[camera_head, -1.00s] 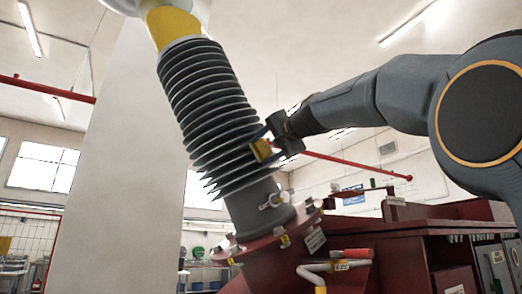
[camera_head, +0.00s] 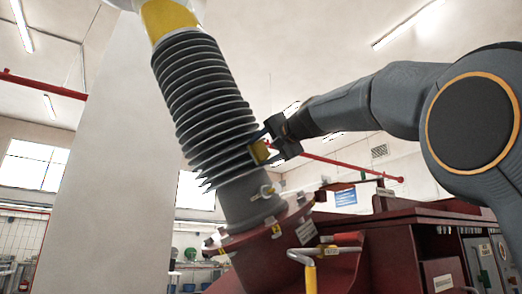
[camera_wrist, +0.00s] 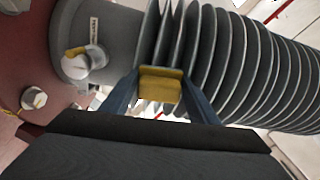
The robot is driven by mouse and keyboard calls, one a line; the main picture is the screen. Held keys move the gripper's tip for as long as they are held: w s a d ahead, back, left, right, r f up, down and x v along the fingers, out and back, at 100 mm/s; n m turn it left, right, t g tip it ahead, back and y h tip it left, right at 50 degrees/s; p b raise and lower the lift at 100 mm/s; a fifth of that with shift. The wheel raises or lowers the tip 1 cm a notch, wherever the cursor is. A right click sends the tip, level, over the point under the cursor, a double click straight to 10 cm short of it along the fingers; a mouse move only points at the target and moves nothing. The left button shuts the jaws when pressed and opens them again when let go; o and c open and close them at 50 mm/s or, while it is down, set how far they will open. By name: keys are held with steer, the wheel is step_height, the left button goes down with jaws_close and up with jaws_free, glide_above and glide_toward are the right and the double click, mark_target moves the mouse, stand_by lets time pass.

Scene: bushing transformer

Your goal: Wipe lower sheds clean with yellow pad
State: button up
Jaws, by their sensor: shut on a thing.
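The bushing (camera_head: 203,100) is a tilted grey column with many stacked sheds. Its lower sheds (camera_head: 228,172) sit just above a smooth grey base. My gripper (camera_head: 265,147) is at the right side of these lower sheds, shut on the yellow pad (camera_head: 259,153). In the wrist view the yellow pad (camera_wrist: 160,84) sits between the two blue-grey fingers of my gripper (camera_wrist: 158,88), in front of the lowest sheds (camera_wrist: 165,40). The pad appears to be against or very close to the shed edges; exact contact cannot be told.
A dark red transformer tank (camera_head: 400,225) with a flange stands below the bushing. A valve fitting (camera_head: 266,191) sticks out from the bushing base. A yellow and white pipe handle (camera_head: 308,262) is in front. A white pillar (camera_head: 108,150) stands at left.

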mark_target(234, 109)
steer(key=r+p, duration=0.1)
steer(key=s+a+r+p, duration=0.1)
steer(key=shift+a+r, duration=0.2)
steer(key=shift+r, duration=0.2)
steer(key=shift+s+a+r+p, duration=0.2)
steer(key=shift+a+r+p, duration=0.1)
steer(key=shift+r+p, duration=0.45)
steer(key=shift+s+a+r+p, duration=0.25)
steer(key=shift+a+r+p, duration=0.05)
steer(key=shift+r+p, duration=0.45)
steer(key=shift+s+a+r+p, duration=0.2)
steer(key=shift+a+r+p, duration=0.1)
steer(key=shift+r+p, duration=0.45)
steer(key=shift+s+a+r+p, duration=0.35)
steer(key=shift+a+r+p, duration=0.3)
steer(key=shift+p, duration=0.45)
steer(key=shift+s+a+r+p, duration=0.15)
steer(key=shift+a+r+p, duration=0.05)
steer(key=shift+r+p, duration=0.5)
steer(key=shift+s+a+r+p, duration=0.2)
steer(key=shift+a+r+p, duration=0.05)
steer(key=shift+r+p, duration=0.4)
steer(key=shift+s+a+r+p, duration=0.15)
steer(key=shift+a+r+p, duration=0.05)
steer(key=shift+r+p, duration=0.45)
steer(key=r+p, duration=0.1)
steer(key=a+r+p, duration=0.1)
steer(key=shift+s+a+p, duration=0.15)
steer(key=shift+s+p, duration=0.2)
steer(key=shift+s, duration=0.05)
